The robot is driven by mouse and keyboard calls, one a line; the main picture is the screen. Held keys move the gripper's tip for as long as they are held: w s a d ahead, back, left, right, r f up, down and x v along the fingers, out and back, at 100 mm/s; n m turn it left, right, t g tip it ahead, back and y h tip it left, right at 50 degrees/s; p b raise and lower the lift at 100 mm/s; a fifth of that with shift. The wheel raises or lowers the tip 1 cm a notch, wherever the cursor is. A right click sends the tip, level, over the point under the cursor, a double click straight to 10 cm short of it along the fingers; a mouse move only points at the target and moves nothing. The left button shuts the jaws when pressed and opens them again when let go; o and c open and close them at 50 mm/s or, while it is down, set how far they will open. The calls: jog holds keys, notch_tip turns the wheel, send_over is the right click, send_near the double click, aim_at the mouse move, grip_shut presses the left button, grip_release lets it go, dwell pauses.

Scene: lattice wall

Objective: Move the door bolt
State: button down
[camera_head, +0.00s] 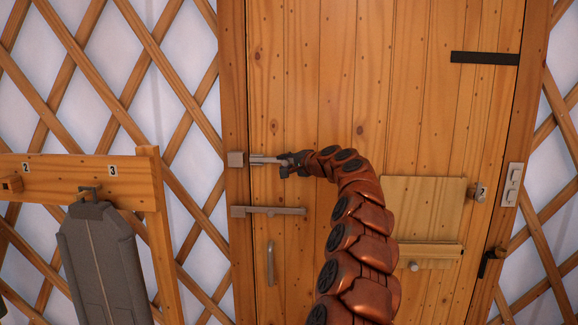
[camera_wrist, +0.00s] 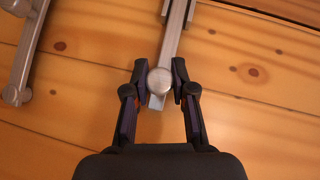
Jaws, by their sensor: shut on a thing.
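The wooden door (camera_head: 330,60) fills the middle of the head view. My gripper (camera_head: 292,163) is at the bolt's right end. In the wrist view, my gripper's two dark fingers (camera_wrist: 159,70) are shut on the round metal knob of the bolt (camera_wrist: 160,81). The bolt's bar runs up from the knob in that view. The fingers hide part of the bolt in the head view.
A second grey latch bar (camera_head: 275,211) lies just below the bolt, and a curved handle (camera_head: 271,263) hangs under it. A small wooden panel (camera_head: 422,205) is on the door at right. A rack with a grey case (camera_head: 103,262) stands at left.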

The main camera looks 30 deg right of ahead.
jog(key=shift+d, duration=0.2)
jog(key=c, duration=1.2)
grip_release()
jog(key=shift+s+d, duration=0.1)
jog(key=shift+d, duration=0.05)
jog(key=shift+o, duration=1.3)
jog(key=shift+a, duration=0.2)
jog(key=v, duration=1.2)
